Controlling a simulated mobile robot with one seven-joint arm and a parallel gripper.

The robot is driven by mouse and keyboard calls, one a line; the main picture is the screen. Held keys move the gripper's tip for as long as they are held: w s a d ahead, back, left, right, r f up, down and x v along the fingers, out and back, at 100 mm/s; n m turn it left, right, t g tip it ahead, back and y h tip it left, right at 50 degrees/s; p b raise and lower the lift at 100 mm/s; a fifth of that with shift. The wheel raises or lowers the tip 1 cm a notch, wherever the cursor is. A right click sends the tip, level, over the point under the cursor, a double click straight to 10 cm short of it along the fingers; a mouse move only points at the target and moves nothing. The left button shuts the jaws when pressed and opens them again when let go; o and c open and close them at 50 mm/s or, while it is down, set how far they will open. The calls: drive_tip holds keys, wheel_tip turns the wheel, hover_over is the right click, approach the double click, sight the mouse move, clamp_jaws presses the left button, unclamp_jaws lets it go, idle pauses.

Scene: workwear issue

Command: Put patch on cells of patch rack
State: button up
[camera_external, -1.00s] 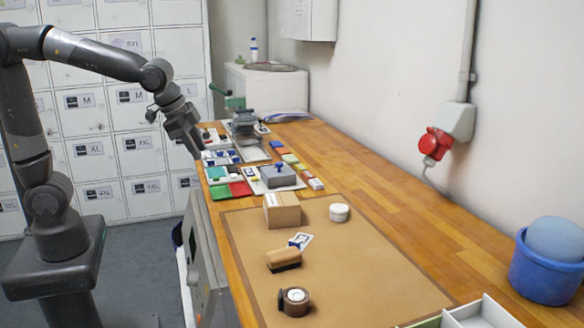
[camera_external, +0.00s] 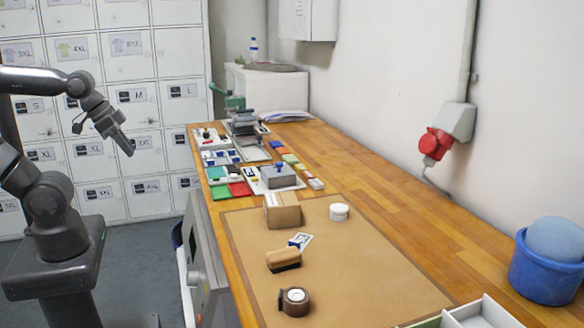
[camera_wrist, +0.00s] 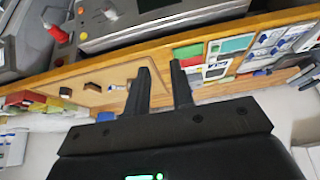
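My gripper (camera_external: 128,147) is in the air left of the workbench, in front of the lockers. In the wrist view my gripper (camera_wrist: 160,68) has its two fingers apart with nothing between them. A white rack-like tray (camera_external: 222,157) with blue and white pieces in its cells lies at the bench's left edge. It seems to show at the upper right of the wrist view (camera_wrist: 268,46). I cannot tell for sure that it is the patch rack, or which small pieces are patches. Green (camera_external: 219,192) and red (camera_external: 240,189) flat pieces lie just in front of it.
A grey block with a blue knob (camera_external: 278,176) stands right of the coloured pieces. A cardboard box (camera_external: 282,211), brush (camera_external: 284,259), tape roll (camera_external: 294,301) and white round tin (camera_external: 339,212) are on the brown mat (camera_external: 345,265). The bench's right side is largely clear.

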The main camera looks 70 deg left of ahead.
drive_tip(key=m+g+h, duration=0.2)
drive_tip(key=m+h, duration=0.1)
drive_tip(key=m, duration=0.6)
hover_over(295, 241)
drive_tip(key=s+a, duration=0.3)
wheel_tip(295, 241, down, 9)
drive_tip(key=x, duration=1)
drive_tip(key=shift+s+d, duration=0.15)
drive_tip(key=shift+d, duration=0.1)
drive_tip(key=shift+c, duration=0.3)
clamp_jaws()
